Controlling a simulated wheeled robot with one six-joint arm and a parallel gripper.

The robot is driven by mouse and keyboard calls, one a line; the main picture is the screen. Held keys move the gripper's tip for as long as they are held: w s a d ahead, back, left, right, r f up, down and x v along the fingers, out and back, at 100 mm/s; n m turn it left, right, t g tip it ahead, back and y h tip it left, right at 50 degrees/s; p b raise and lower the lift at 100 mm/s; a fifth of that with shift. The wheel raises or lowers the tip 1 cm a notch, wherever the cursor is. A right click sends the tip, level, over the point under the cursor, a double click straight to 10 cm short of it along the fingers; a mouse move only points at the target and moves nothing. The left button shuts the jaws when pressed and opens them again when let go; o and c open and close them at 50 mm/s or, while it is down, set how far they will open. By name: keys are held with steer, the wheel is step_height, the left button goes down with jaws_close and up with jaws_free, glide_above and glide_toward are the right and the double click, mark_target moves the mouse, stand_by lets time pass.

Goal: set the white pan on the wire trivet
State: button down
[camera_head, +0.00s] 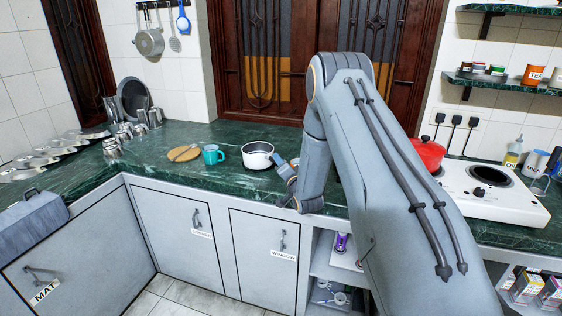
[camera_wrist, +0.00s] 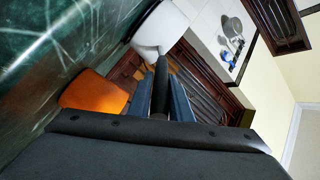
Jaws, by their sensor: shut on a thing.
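The white pan (camera_head: 257,159) is upright over the counter, right of the teal mug, its dark inside showing. My gripper (camera_head: 279,162) is at the pan's right side, shut on its handle. In the wrist view the dark handle (camera_wrist: 161,82) runs between the two fingers to the white pan (camera_wrist: 162,27). I cannot tell whether the pan's base touches the counter. I cannot make out the wire trivet in either view; my arm hides part of the counter.
A teal mug (camera_head: 212,154) and a round wooden board (camera_head: 184,153) stand left of the pan. A red pot (camera_head: 428,155) is on the white stove (camera_head: 495,205) at right. An unclear orange object (camera_wrist: 95,92) shows in the wrist view. Bare counter (camera_head: 160,180) lies at front left.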

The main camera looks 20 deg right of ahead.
stand_by(0.3)
steer(key=c, duration=1.6)
jaws_free()
steer(key=shift+f, duration=0.1)
steer(key=shift+r, duration=0.2)
steer(key=s+a+n+g+b, duration=0.1)
steer(key=s+a+n+g, duration=0.2)
steer(key=s, duration=1.2)
steer(key=s+a+r+n+g+b, duration=0.1)
steer(key=s+a+n+g, duration=0.2)
steer(key=s+g, duration=0.5)
steer(key=s+a+n+g+b, duration=0.1)
steer(key=s+a+n+g, duration=0.3)
steer(key=s, duration=2)
steer(key=shift+r+n+g+h, duration=0.15)
steer(key=shift+r+g, duration=0.05)
steer(key=shift+g, duration=0.45)
steer(key=shift+r+n+g+h, duration=0.15)
steer(key=shift+g, duration=0.5)
